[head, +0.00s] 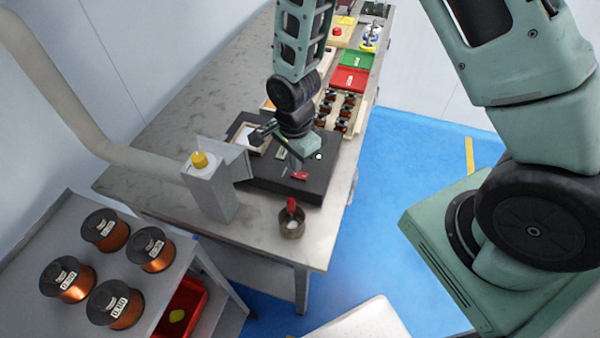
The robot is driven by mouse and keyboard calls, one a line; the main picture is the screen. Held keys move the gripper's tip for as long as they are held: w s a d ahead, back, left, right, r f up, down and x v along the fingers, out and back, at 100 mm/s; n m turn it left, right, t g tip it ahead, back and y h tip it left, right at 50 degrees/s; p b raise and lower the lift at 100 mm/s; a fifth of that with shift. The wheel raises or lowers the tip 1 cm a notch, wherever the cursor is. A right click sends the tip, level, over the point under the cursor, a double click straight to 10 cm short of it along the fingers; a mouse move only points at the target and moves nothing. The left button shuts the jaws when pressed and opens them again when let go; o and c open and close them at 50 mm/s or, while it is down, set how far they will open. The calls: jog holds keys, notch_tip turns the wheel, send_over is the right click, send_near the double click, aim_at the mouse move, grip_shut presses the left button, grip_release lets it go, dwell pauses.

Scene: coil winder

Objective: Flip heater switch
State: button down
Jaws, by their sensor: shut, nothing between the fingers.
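A flat black unit (265,178) lies on the grey workbench. A small red part (299,175), which looks like a switch, sits near its front right edge. I cannot tell which way it is tipped. My gripper (297,168) points down over this end of the black unit, shut and empty, with its tips close to the red part. I cannot tell whether they touch it. A small green-white dot (318,157) shows just right of my gripper. My wrist hides part of the black unit.
A small round pot (291,226) with a red-handled item stands in front of the black unit. Red (350,79) and green trays and coil rows lie behind. Copper spools (106,231) fill the left shelf.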

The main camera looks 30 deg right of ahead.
jog(key=shift+f+b, duration=0.65)
jog(key=shift+f, duration=0.25)
jog(key=shift+r, duration=0.15)
jog(key=shift+r+p, duration=2.85)
jog(key=shift+r, duration=0.6)
jog(key=s+a+r+n+b, duration=0.2)
jog(key=s+a+r+n, duration=0.1)
jog(key=s+r+n, duration=0.5)
jog(key=s+a+r+n+b, duration=0.2)
jog(key=s+a+r+n, duration=0.1)
jog(key=s+r+n, duration=0.5)
jog(key=s+n, duration=0.3)
jog(key=n, duration=0.3)
jog(key=shift+a+n+y, duration=0.15)
jog(key=shift+n+y, duration=0.15)
jog(key=shift+n, duration=0.1)
